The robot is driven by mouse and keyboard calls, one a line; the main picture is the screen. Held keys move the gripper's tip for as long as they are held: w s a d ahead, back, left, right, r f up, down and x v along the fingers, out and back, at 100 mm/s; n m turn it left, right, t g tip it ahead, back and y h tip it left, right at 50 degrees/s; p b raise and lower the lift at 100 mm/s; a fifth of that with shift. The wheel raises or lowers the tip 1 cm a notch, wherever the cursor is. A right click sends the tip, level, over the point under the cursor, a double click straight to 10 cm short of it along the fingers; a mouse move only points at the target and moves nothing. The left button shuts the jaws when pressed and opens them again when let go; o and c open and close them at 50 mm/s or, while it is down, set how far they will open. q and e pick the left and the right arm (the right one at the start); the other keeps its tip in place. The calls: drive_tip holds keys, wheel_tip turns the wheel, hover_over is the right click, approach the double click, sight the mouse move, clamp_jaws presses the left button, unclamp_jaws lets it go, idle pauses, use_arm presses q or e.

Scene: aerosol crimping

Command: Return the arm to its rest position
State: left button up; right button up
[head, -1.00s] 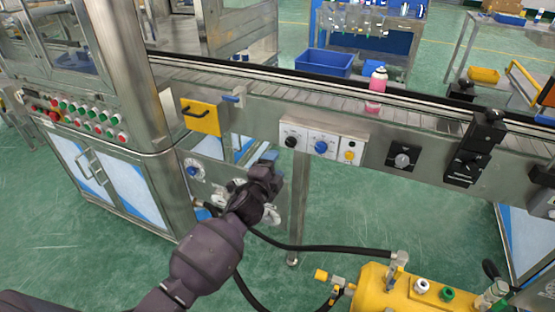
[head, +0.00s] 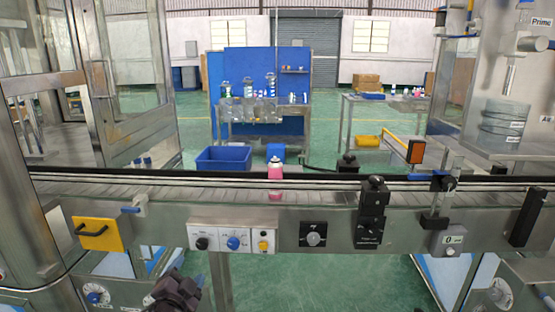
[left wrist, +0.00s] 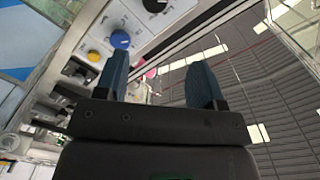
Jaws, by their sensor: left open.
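My left gripper (head: 186,287) shows at the bottom of the head view, low in front of the conveyor and below its control panel. In the left wrist view its two blue fingers stand apart (left wrist: 158,80), with nothing seen between them in its hold. My right gripper is not in view. A pink can with a white top (head: 275,171) stands upright on the conveyor, well apart from my left gripper. Most of my left arm is below the head view's edge.
The conveyor (head: 330,193) runs across the view. Its front carries a yellow handled plate (head: 98,233), a white knob panel (head: 233,239) and a black clamp (head: 373,212). A blue bin (head: 223,158) is behind. Green floor (head: 330,285) shows below the conveyor.

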use_arm(q)
drive_tip(key=s+a+f+n+g+p, duration=0.1)
drive_tip(key=s+f, duration=0.4)
drive_tip(key=s, duration=0.7)
drive_tip(key=s+a+f+n+g, duration=0.2)
drive_tip(key=s+f+n, duration=0.3)
drive_tip(key=s, duration=0.7)
drive_tip(key=s+a+f+n+g+p, duration=0.1)
drive_tip(key=s+f+n+g, duration=0.2)
drive_tip(key=s, duration=0.9)
drive_tip(key=shift+s+a+f+n+g+y+p, duration=0.2)
drive_tip(key=shift+s+f+n+g+y+p, duration=0.15)
drive_tip(key=shift+f, duration=0.6)
drive_tip(key=shift+w, duration=0.1)
